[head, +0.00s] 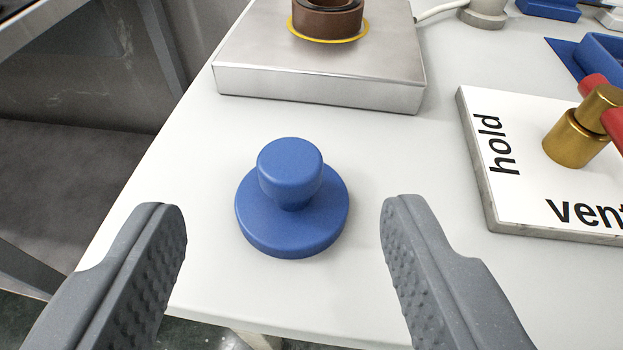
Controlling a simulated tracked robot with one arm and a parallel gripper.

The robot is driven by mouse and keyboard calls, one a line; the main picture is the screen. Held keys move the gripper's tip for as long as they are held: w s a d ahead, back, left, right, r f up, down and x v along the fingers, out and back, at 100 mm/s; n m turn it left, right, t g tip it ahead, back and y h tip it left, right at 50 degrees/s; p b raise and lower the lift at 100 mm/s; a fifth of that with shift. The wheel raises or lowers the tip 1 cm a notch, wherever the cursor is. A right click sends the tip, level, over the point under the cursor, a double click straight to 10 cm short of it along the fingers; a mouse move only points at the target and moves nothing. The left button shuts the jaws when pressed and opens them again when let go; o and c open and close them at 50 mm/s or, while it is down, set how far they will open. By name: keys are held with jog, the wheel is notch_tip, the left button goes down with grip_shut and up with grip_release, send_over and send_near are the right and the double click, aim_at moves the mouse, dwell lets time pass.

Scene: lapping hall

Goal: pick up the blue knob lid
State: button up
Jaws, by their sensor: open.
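The blue knob lid (291,198) sits upright on the white table near its left edge. It is a round disc with a thick rounded knob on top. My gripper (275,235) is open, with one grey ridged finger at the lower left and the other at the lower right. The lid shows between and slightly beyond the fingertips, with clear space on both sides. Neither finger appears to touch it.
A metal block (320,83) with a brown ring (327,20) stands behind the lid. A board marked "hold" and "vent" (510,185) with a brass valve (573,140) lies to the right. The white table (190,240) ends at the left and front.

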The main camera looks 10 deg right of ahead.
aim_at(289, 174)
jog(key=b+x, duration=0.1)
jog(key=x, duration=0.4)
jog(key=shift+f, duration=0.1)
jog(key=w+f, duration=0.1)
jog(key=w+b, duration=0.1)
jog(key=w+f, duration=0.1)
jog(key=shift+w+d+f+b, duration=0.3)
jog(key=shift+w+d+b, duration=0.05)
jog(key=shift+d, duration=0.05)
jog(key=shift+w+f, duration=0.1)
jog(key=shift+w, duration=0.3)
grip_shut()
